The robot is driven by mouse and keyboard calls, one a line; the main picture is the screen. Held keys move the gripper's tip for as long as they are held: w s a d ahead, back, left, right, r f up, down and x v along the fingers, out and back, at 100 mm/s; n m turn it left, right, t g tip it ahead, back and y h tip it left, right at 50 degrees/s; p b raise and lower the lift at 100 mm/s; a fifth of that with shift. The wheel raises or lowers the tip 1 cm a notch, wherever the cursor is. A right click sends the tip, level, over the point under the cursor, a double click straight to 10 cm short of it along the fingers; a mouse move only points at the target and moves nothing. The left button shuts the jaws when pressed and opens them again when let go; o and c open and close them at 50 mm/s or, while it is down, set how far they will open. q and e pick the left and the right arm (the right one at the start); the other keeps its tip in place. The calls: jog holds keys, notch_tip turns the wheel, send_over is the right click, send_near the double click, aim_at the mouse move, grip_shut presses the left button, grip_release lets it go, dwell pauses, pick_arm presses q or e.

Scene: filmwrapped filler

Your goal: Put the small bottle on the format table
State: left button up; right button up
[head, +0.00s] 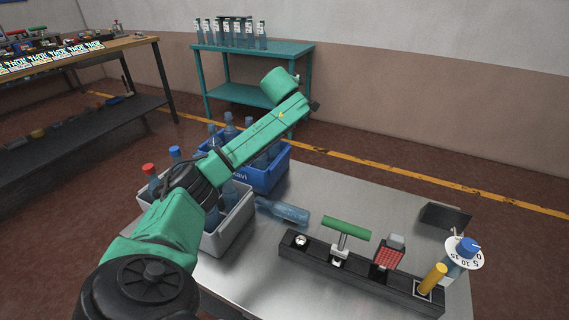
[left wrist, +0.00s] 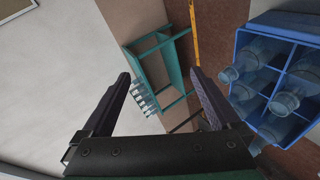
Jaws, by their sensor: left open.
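I cannot tell which bottle is the small one, nor which table is the format table. My left arm reaches over the crates, its hand raised; the fingers are not clear in the head view. In the left wrist view my left gripper (left wrist: 162,92) is open and empty, with the blue crate (left wrist: 244,62) to its right.
A black rail (head: 350,273) holds a green T-handle (head: 346,228), a red block and a yellow peg. A blue-knobbed dial (head: 463,251) stands at right. A teal table (head: 262,50) with several bottles is behind; a cluttered workbench (head: 140,42) is at left.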

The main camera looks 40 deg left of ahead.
pick_arm(q)
jog(key=s+d+f+n+g+h+p, duration=0.1)
jog(key=s+d+f+g+h, duration=0.15)
jog(key=s+f+g, duration=0.4)
jog(key=g+h+p, duration=0.1)
jog(key=g+h, duration=0.3)
jog(key=g, duration=0.1)
send_near(281, 204)
notch_tip(281, 204, down, 11)
jog(key=shift+s+a+r+b, duration=0.1)
jog(key=shift+s+b, duration=0.05)
jog(key=shift+b, duration=0.65)
jog(key=shift+r, duration=0.1)
grip_shut()
jog(key=shift+r, duration=0.1)
pick_arm(e)
jog(key=s, duration=0.2)
jog(key=s+d, duration=0.1)
jog(key=s, duration=0.1)
jog(key=shift+s+f, duration=0.15)
